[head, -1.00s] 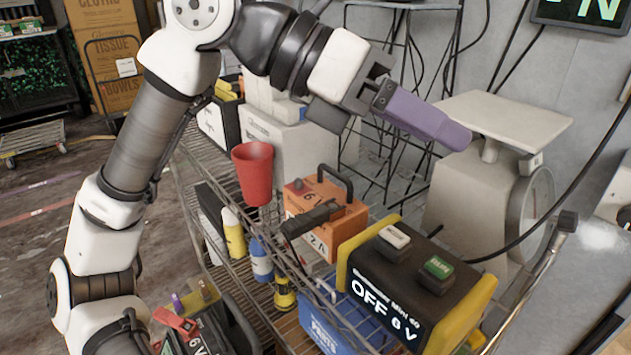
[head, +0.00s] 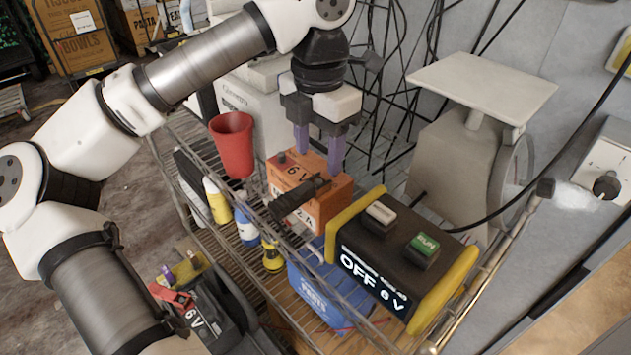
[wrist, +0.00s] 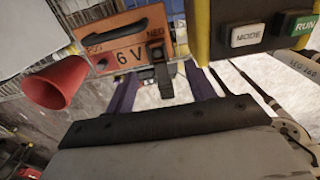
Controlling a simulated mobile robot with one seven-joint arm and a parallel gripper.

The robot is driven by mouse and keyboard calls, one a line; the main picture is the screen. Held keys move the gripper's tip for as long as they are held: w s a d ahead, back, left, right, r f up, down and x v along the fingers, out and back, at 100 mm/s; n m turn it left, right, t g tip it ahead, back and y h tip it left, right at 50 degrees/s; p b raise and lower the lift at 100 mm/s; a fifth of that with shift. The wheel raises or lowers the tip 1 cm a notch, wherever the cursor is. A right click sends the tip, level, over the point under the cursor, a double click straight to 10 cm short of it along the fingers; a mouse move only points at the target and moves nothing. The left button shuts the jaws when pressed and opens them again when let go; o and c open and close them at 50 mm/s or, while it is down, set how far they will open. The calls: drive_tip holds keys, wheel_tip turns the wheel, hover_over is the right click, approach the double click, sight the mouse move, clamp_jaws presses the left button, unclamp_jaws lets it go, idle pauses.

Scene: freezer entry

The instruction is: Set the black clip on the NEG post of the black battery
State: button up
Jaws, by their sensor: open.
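The black clip (head: 298,200) lies at the front edge of the orange battery (head: 325,208). In the wrist view the clip (wrist: 164,80) sits beside the NEG label, apparently at that battery's NEG end. My gripper (head: 319,158) points down over the orange battery, its two purple fingers apart. In the wrist view the fingers (wrist: 160,88) stand either side of the clip; contact is not clear.
A black charger (head: 390,250) with yellow ends reads OFF 6 V, right of the orange battery. A red cup (head: 232,145) stands left of my gripper. A scale (head: 470,150) is behind at right. Bottles and a blue bin (head: 318,295) are below, at the wire rack.

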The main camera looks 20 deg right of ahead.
drive_tip(key=shift+w+f+p, duration=0.15)
drive_tip(key=shift+f+p, duration=0.9)
drive_tip(key=shift+f, duration=1.95)
drive_tip(key=shift+c, duration=0.3)
drive_tip(key=c, duration=1.1)
wheel_tip(320, 180, up, 10)
drive_tip(key=b, duration=0.2)
wheel_tip(320, 180, up, 4)
drive_tip(key=p, duration=0.3)
hover_over(317, 181)
